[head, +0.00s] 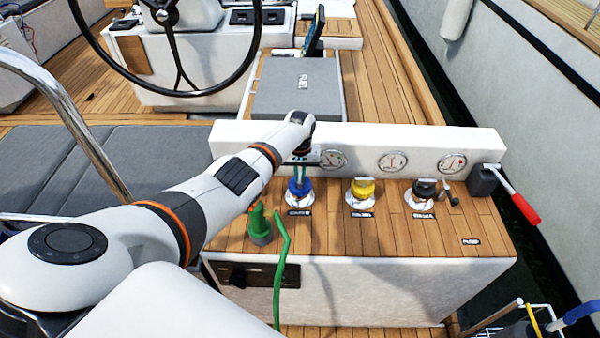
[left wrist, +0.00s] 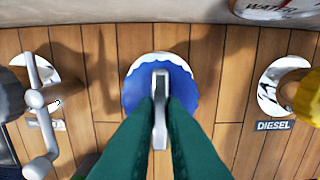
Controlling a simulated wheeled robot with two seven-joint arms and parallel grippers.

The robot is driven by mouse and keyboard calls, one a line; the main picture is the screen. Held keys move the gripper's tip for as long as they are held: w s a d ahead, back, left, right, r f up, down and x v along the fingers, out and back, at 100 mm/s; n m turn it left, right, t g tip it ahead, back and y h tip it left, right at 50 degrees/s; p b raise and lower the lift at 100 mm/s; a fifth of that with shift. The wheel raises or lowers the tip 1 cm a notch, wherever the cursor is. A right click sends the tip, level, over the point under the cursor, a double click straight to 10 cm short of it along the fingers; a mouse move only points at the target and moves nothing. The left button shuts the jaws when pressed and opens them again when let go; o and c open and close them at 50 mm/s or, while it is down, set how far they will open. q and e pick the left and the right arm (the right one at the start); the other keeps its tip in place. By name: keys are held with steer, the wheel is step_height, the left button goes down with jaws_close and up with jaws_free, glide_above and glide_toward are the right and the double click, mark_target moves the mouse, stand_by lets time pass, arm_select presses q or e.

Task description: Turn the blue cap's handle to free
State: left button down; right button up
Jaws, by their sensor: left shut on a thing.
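The blue cap (head: 300,192) sits in a pale ring on the wooden top of the console, first in the row before the gauges. It also shows in the left wrist view (left wrist: 134,88), with its silver handle (left wrist: 160,84) standing across its middle, pointing up and down the picture. My left gripper (head: 298,178) is above the cap. In the left wrist view its green fingers (left wrist: 160,112) are shut on the handle, one on each side. The fingers hide the near part of the cap. My right gripper is not in view.
A yellow cap (head: 362,188) and a black cap (head: 425,189) stand to the right. A green nozzle (head: 259,225) with a hose is close on the left. A grey crank handle (left wrist: 40,120) lies left in the wrist view. The white gauge panel (head: 440,145) rises behind.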

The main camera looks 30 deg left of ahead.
mark_target(300, 176)
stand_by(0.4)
arm_select(q)
steer(key=c, duration=1.5)
jaws_free()
step_height(300, 176, up, 4)
steer(key=shift+w+r+p, duration=0.1)
steer(key=shift+p, duration=0.5)
step_height(300, 176, up, 8)
